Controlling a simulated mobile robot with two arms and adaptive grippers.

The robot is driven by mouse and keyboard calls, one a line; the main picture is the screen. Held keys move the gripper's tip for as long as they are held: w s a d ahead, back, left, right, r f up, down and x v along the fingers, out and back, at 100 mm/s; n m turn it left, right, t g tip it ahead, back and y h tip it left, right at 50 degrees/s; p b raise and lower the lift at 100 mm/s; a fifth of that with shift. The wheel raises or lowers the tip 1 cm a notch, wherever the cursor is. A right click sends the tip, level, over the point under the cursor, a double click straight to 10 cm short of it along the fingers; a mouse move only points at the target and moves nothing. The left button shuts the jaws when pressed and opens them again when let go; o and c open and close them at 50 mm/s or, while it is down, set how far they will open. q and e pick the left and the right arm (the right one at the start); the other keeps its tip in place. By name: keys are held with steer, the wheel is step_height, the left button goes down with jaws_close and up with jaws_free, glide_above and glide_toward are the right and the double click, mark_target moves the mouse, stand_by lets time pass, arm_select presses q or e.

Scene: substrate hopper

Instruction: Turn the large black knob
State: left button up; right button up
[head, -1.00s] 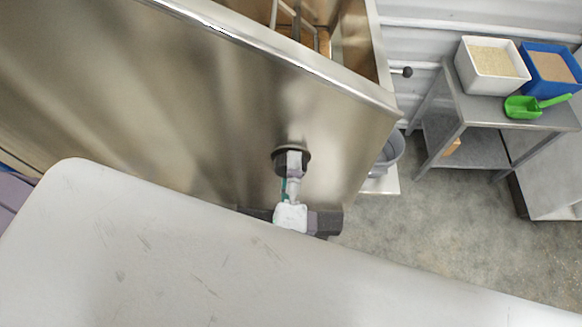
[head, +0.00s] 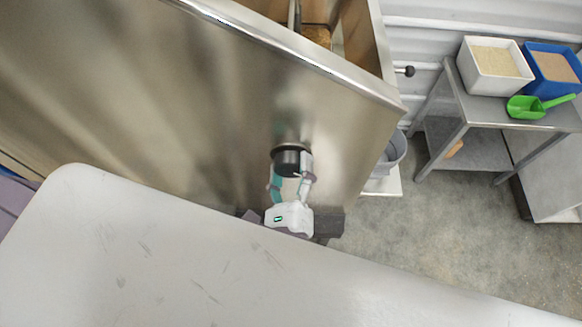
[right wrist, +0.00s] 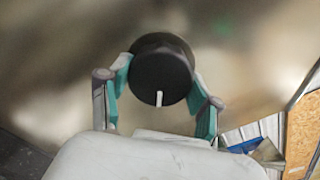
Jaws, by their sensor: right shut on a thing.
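The large black knob (head: 287,161) sticks out from the front wall of the steel hopper (head: 215,110). It also shows from the front in the right wrist view (right wrist: 157,72), with a white mark pointing down in that picture. My right gripper (head: 291,174) is shut on the knob, with one teal-padded finger on each side of it. In the right wrist view the fingers (right wrist: 161,82) flank the knob's left and right sides. My left gripper is not in view.
The hopper's open top shows metal bars (head: 293,14) inside. To the right stand a steel table (head: 478,112) with a white bin (head: 492,82), a blue bin (head: 566,88) and a green scoop (head: 530,107). A grey bucket (head: 393,155) sits beside the hopper. A black-tipped lever (head: 409,71) juts out.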

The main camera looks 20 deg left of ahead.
stand_by(0.5)
steer(key=o, duration=1.1)
steer(key=shift+o, duration=0.2)
steer(key=v, duration=1.2)
